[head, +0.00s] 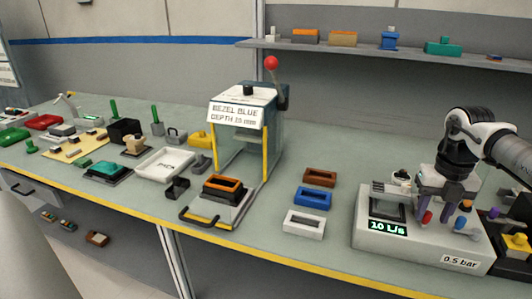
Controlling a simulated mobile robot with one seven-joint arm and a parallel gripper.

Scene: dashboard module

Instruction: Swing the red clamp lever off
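A small red part (427,217), which looks like the clamp lever, shows on the light grey test unit (375,237) at the right. Only its end is visible; the rest is hidden behind my gripper. My gripper (437,211) points down over the unit. Its two fingers look spread apart, with the red part close by the tip of the left one. I cannot tell whether they touch. The unit carries a lit display reading "10 L/s" (388,227) and a "0.5 bar" label (459,262).
Blue (460,222) and orange (467,205) knobs stand just right of my gripper. A press with a red-ball lever (271,63) stands mid-bench. Brown, blue and white frames (304,222) lie left of the unit. A shelf (370,48) runs above the bench.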

